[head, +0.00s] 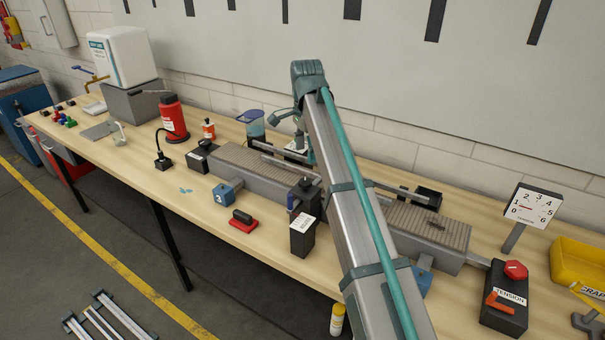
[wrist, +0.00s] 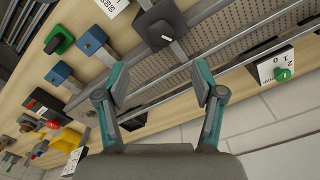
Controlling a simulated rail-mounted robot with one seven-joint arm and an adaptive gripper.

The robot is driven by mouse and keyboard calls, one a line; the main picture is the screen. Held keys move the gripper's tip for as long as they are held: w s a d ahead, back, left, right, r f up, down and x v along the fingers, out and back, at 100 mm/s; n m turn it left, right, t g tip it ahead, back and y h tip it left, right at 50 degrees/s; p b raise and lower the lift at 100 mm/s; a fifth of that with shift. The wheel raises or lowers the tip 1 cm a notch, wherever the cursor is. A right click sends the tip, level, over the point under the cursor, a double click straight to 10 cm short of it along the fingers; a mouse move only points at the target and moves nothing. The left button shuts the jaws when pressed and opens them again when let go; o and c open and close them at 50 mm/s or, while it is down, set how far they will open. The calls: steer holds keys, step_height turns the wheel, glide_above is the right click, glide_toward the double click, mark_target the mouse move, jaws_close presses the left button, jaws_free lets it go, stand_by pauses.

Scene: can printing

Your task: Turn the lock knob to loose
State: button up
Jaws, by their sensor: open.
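No lock knob can be made out by a readable mark. My gripper (wrist: 160,82) is open and empty, apart from these knobs. In the head view my arm hides much of the gripper and the middle of the bench.
A conveyor (head: 240,165) runs along the bench. A dial (head: 535,206) and a yellow bin (head: 577,267) stand at right. A black post with a white label (head: 302,224) and a red stamp (head: 243,221) are near the front edge. A wall borders the back.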

mark_target(305, 181)
step_height(305, 181, down, 10)
steer(key=p, duration=0.3)
steer(key=shift+a+f, duration=0.1)
steer(key=shift+f, duration=0.1)
steer(key=c, duration=1.1)
steer(key=shift+c, duration=0.2)
